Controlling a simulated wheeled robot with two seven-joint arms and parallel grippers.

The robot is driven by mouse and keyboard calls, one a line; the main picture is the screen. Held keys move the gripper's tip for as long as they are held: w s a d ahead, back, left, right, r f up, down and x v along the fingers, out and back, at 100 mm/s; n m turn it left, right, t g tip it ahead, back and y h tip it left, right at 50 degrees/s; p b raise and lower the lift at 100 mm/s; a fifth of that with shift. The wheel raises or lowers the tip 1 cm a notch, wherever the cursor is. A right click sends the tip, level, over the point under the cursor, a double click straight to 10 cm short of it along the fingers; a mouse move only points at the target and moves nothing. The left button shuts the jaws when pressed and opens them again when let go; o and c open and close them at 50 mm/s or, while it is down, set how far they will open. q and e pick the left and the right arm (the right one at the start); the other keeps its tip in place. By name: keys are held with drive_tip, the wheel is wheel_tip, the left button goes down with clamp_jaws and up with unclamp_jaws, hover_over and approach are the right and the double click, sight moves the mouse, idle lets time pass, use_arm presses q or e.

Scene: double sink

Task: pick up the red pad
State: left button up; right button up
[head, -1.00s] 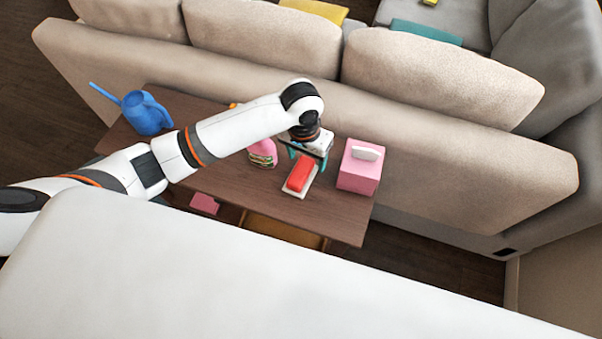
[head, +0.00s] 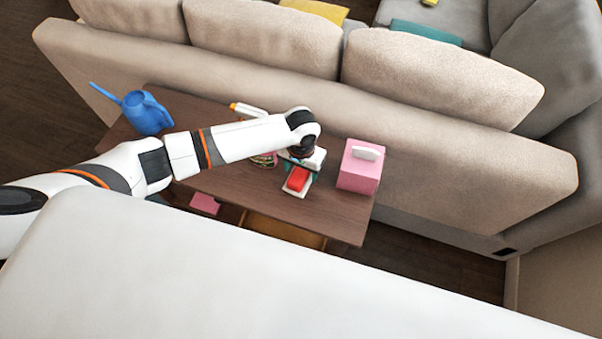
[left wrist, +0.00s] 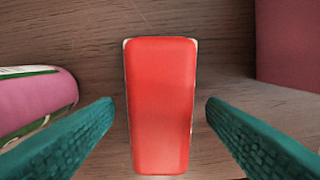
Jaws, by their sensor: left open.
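The red pad (head: 297,179) lies on top of a white base on the wooden table. In the left wrist view the red pad (left wrist: 161,105) fills the middle, with a thin white edge showing around its top. My left gripper (left wrist: 160,112) is open, its teal fingers on either side of the pad with a gap on each side. In the head view my left gripper (head: 300,166) is over the far part of the pad and hides some of it. My right gripper is not in view.
A pink tissue box (head: 359,168) stands right of the pad. A pink bottle (head: 263,160), partly hidden by my arm, is on the left. A blue watering can (head: 145,113) stands at the table's left end. The sofa back (head: 420,160) runs behind the table (head: 335,217).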

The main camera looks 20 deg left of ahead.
sight(301, 170)
use_arm(q)
drive_tip(key=shift+f, duration=0.55)
drive_tip(key=c, duration=1)
wheel_tip(301, 170, up, 10)
drive_tip(key=shift+r, duration=0.1)
drive_tip(key=shift+c, duration=0.3)
